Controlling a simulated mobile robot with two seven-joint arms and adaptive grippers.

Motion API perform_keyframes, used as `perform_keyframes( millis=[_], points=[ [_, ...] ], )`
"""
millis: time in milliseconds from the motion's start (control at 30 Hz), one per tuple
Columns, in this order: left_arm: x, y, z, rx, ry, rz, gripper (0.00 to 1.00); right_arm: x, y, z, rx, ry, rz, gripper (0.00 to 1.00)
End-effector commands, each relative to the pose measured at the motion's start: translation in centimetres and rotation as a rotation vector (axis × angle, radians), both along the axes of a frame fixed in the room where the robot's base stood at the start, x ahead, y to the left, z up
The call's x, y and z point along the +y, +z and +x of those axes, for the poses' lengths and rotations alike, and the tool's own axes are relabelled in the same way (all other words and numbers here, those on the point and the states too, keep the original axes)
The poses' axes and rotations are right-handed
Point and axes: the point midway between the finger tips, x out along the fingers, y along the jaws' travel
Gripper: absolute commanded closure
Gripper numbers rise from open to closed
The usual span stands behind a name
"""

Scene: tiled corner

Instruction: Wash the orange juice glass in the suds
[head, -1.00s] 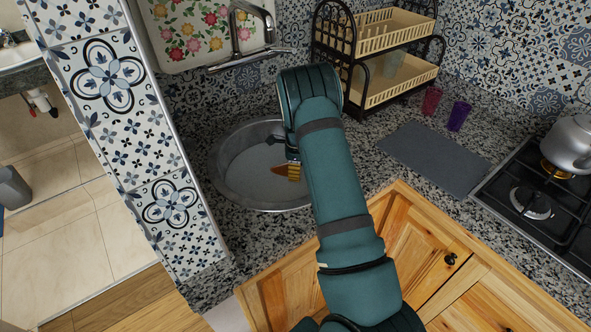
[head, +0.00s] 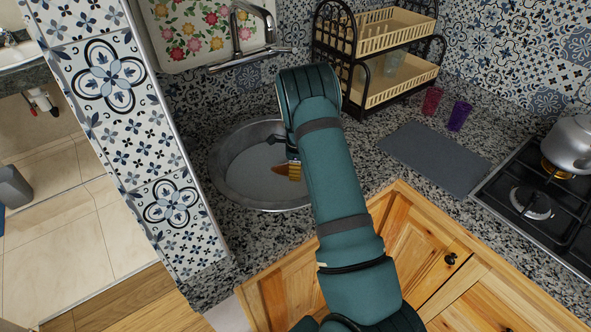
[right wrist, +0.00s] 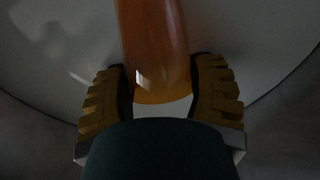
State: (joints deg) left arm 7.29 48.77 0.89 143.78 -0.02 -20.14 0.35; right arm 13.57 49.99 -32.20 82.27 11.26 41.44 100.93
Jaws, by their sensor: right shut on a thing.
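The orange juice glass (right wrist: 155,45) is a see-through orange tumbler between the two yellow-padded fingers of my right gripper (right wrist: 162,85), which is shut on it. In the head view, a small orange part of the glass (head: 279,170) shows left of my right gripper (head: 293,172), over the round metal sink (head: 232,185). My arm hides the rest of the glass and the right side of the sink. The basin looks plain grey-white, and I cannot make out distinct suds. Whether the glass touches the basin is unclear. My left gripper is not in view.
A tap (head: 238,35) stands behind the sink. A two-tier rack (head: 400,85) holds a clear glass. A red cup (head: 431,101) and a purple cup (head: 459,116) stand beside a bare grey mat (head: 432,158). A stove with a kettle (head: 569,144) is at the right.

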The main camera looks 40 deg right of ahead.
Motion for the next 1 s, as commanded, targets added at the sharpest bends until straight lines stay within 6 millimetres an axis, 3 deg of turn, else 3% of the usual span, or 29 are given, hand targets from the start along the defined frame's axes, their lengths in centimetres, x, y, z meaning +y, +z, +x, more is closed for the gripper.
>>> perform_keyframes(
  millis=[667,1000],
  points=[
    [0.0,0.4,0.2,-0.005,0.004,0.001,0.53,1.2,0.0,0.1,0.000,0.000,0.000,0.79],
    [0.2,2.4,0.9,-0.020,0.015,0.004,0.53,1.1,2.8,0.2,-0.001,0.000,-0.002,0.79]
  ],
)
